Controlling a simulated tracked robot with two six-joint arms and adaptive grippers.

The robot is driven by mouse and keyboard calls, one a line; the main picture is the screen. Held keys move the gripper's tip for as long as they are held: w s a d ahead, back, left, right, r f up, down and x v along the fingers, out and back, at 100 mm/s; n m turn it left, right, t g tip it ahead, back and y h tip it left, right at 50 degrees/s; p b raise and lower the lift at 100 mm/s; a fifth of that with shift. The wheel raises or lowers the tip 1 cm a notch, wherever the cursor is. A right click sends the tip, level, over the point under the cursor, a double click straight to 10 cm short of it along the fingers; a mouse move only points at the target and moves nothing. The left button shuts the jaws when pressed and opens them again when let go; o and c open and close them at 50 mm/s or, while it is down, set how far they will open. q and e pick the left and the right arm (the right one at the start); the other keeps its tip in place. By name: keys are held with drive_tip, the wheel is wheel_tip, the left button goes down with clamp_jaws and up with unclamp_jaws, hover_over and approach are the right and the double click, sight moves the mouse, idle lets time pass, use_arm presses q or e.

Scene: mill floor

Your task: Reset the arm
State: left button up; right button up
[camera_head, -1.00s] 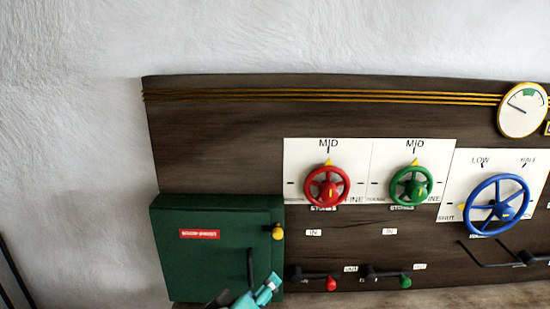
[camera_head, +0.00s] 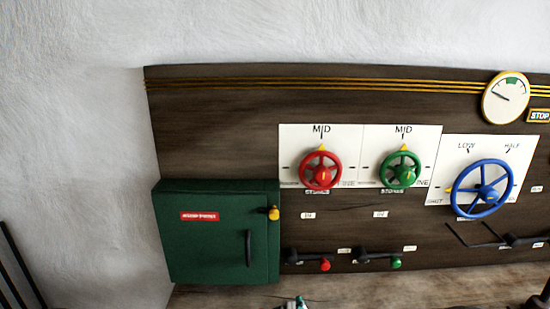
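A teal and dark piece of what looks like my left gripper (camera_head: 295,303) pokes in at the bottom edge, below the panel. Most of it is cut off, so I cannot tell whether it is open or shut. It is apart from the green box (camera_head: 200,250), whose front is closed and has a dark upright handle (camera_head: 249,248) and a yellow knob (camera_head: 273,213). My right gripper cannot be made out in the view.
The dark wooden panel (camera_head: 220,125) carries a red handwheel (camera_head: 321,170), a green handwheel (camera_head: 400,170), a blue handwheel (camera_head: 480,188) and a round gauge (camera_head: 506,97). Red-tipped (camera_head: 325,265) and green-tipped levers (camera_head: 397,263) stick out below. A dark part (camera_head: 541,297) shows at lower right.

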drive_tip(key=s+d+f+g, duration=0.1)
drive_tip(key=f, duration=0.3)
drive_tip(key=s+d+f+m+g+y, duration=0.1)
drive_tip(key=d+f, duration=0.1)
drive_tip(key=f, duration=0.2)
drive_tip(key=s+d+f+g, duration=0.1)
drive_tip(key=f, duration=0.3)
drive_tip(key=shift+d+f+m+y, duration=0.3)
drive_tip(key=s+d+f+m+g+y, duration=0.2)
drive_tip(key=s+f+g, duration=0.2)
drive_tip(key=s+f, duration=0.4)
drive_tip(key=s+d+f+m+g+y, duration=0.1)
drive_tip(key=s+d+f+m+g, duration=0.1)
drive_tip(key=s+f, duration=0.6)
drive_tip(key=s+m+g+b, duration=0.1)
drive_tip(key=s+g, duration=0.1)
drive_tip(key=s, duration=0.4)
drive_tip(key=shift+s+d+g+y, duration=0.15)
drive_tip(key=shift+d+g+y, duration=0.15)
drive_tip(key=shift+d+y, duration=0.1)
